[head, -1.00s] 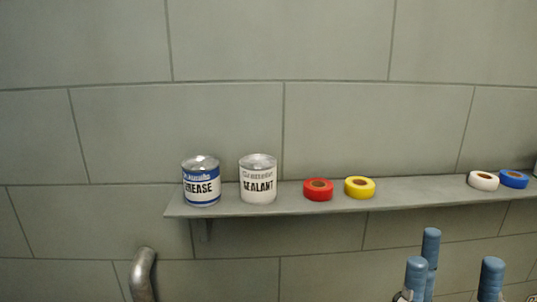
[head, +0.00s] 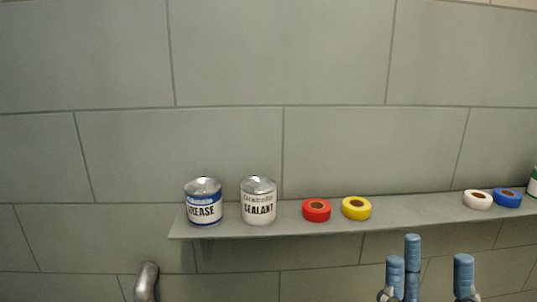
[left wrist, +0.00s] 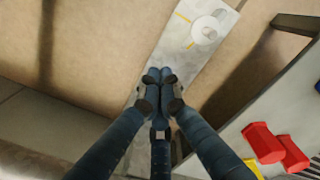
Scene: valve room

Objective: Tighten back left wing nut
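No wing nut can be made out in either view. My right gripper (head: 425,262) shows at the bottom right of the head view, its blue fingers pointing up and spread apart with nothing between them. My left gripper (left wrist: 160,76) is in the middle of the left wrist view. Its dark blue fingers run together at their tips, and I see nothing held there. Beyond the tips is a grey plate (left wrist: 176,55) with yellow marks and a round whitish part (left wrist: 207,30).
In the head view a wall shelf (head: 290,222) holds a grease can (head: 203,207), a sealant can (head: 258,207) and several tape rolls (head: 316,210). A metal pipe (head: 146,282) rises below. Red objects (left wrist: 263,142) lie on a grey surface (left wrist: 270,92) in the left wrist view.

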